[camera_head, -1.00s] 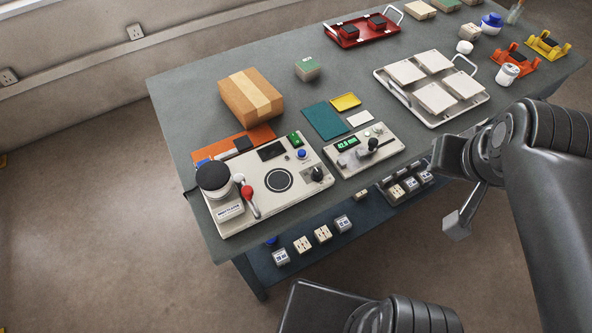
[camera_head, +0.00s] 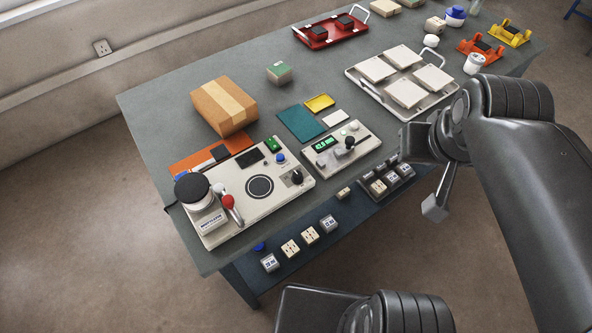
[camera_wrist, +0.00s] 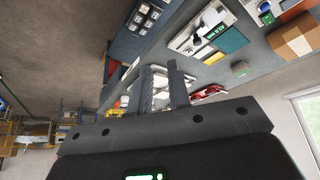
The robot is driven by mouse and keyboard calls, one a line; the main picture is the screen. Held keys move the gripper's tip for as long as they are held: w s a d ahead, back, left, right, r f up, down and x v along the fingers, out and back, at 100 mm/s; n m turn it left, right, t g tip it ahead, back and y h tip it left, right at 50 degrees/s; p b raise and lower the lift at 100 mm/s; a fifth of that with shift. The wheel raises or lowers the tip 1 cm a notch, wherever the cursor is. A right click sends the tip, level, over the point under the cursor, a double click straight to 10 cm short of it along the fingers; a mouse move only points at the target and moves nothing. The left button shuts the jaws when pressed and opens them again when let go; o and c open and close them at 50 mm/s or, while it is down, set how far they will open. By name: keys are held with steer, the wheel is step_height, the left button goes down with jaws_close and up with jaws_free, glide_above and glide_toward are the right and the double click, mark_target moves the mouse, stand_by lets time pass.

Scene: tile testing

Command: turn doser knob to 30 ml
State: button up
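A small pale panel (camera_head: 318,163) with a lit green display (camera_head: 324,144) lies on the grey table; the digits look like 42 ml, but are small. A black knob or lever (camera_head: 349,143) stands on it. A larger pale panel (camera_head: 229,222) to its left carries another black knob (camera_head: 297,177). My gripper (camera_head: 435,208) hangs off the table's front edge, right of both panels and touching neither; only part of it shows. In the wrist view my gripper (camera_wrist: 161,68) has two fingers apart with nothing between them. The panels (camera_wrist: 194,43) show beyond, at the upper right.
The larger panel bears a black-capped jar (camera_head: 192,188) and a red-ball lever (camera_head: 228,203). A cardboard box (camera_head: 224,106) and teal sheet (camera_head: 301,124) lie behind. A white tray (camera_head: 437,110) is at right. Small blocks (camera_head: 290,249) sit on a lower front shelf.

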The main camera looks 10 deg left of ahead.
steer(key=o, duration=0.4)
steer(key=w+a+n, duration=0.1)
steer(key=w+a+n+g, duration=0.1)
steer(key=a+n, duration=0.1)
steer(key=w+a+f+n+g, duration=0.1)
steer(key=a, duration=0.1)
steer(key=shift+w, duration=0.35)
steer(key=shift+o, duration=1.1)
steer(key=w+a+f+n+g+h, duration=0.1)
steer(key=w+a+f+n, duration=0.1)
steer(key=a+n, duration=0.3)
steer(key=shift+w+a+g, duration=0.35)
steer(key=shift+a+g, duration=0.05)
steer(key=shift+a, duration=0.45)
steer(key=n+g+h, duration=0.1)
steer(key=n+h, duration=0.3)
steer(key=n, duration=0.4)
glide_toward(297, 174)
steer(key=shift+y, duration=0.3)
steer(key=x, duration=0.8)
steer(key=shift+w+d+f, duration=0.1)
steer(key=shift+d+f, duration=0.15)
steer(key=shift+d, duration=0.1)
steer(key=c, duration=1)
